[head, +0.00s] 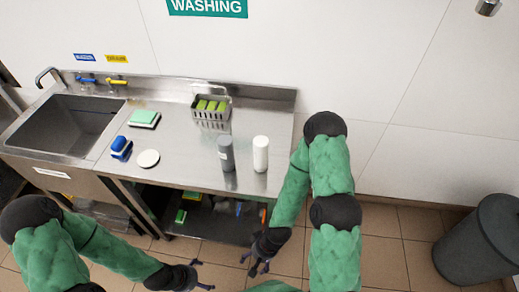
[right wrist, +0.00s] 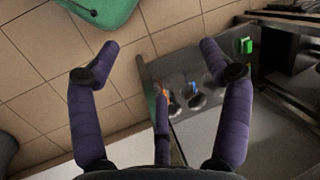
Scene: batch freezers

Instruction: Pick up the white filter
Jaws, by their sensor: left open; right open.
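The white filter (head: 260,154) appears to be the upright white cylinder on the right part of the steel counter (head: 190,170). A similar grey cylinder (head: 226,154) stands just left of it. My left gripper (head: 202,276) is open and empty, low in front of the counter, near the bottom of the head view. My right gripper (head: 258,264) is open and empty, below the counter's front edge and apart from the white filter. In the right wrist view its purple fingers (right wrist: 158,52) are spread, with floor and a lower shelf beyond. The filter is not visible there.
A flat white disc (head: 148,158), a blue brush (head: 121,147), a green-and-white sponge (head: 144,118) and a wire basket of green sponges (head: 211,112) are on the counter. A sink (head: 62,128) is at left. A grey bin (head: 485,245) stands at right. Items lie on the lower shelf.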

